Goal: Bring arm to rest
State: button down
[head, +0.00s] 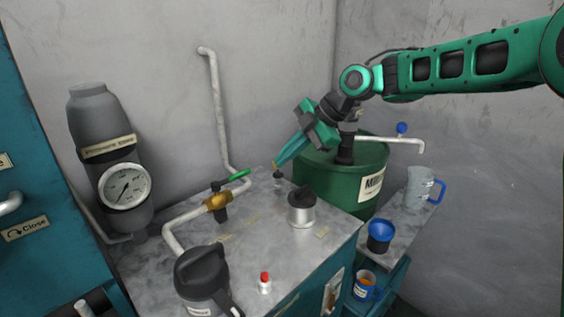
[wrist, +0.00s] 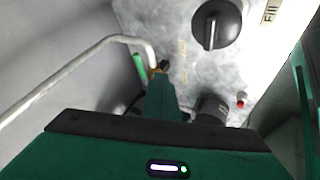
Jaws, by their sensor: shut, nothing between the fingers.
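My arm (head: 470,68) is green and black and reaches in from the right in the head view. My gripper (head: 277,166) points down and to the left over the back of the metal bench top (head: 250,255). Its fingers are shut and hold nothing. The tip is close above a small dark knob (head: 279,181); I cannot tell if they touch. In the wrist view the shut fingers (wrist: 163,80) point toward the bench, near the small dark knob (wrist: 164,65).
A brass valve with a green handle (head: 235,176) and a pipe is left of my gripper. A green drum (head: 330,185) stands behind right. A blue-handled pitcher (head: 420,186) is right.

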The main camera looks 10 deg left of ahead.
jog(key=s+d+f+m+t+h, duration=0.1)
jog(key=s+d+m+h, duration=0.25)
jog(key=d+m, duration=0.95)
jog(key=s+d+f+m+t+h, duration=0.15)
jog(key=s+d+m, duration=0.25)
jog(key=d, duration=1.9)
jog(key=s+d+f+m+g+h, duration=0.1)
jog(key=s+d+f+m, duration=0.1)
jog(key=s+d+m, duration=0.3)
jog(key=s+d+f+m+h, duration=0.1)
jog(key=s+d+m, duration=0.4)
jog(key=s, duration=0.8)
jog(key=s+d+f+m+g, duration=0.1)
jog(key=s+d+f+m, duration=0.2)
jog(key=s+d+m, duration=0.3)
jog(key=s+d, duration=0.1)
jog(key=s, duration=0.2)
jog(key=shift+s+f+g+h, duration=0.25)
jog(key=shift+s+g+h, duration=0.05)
jog(key=shift+g+h, duration=0.1)
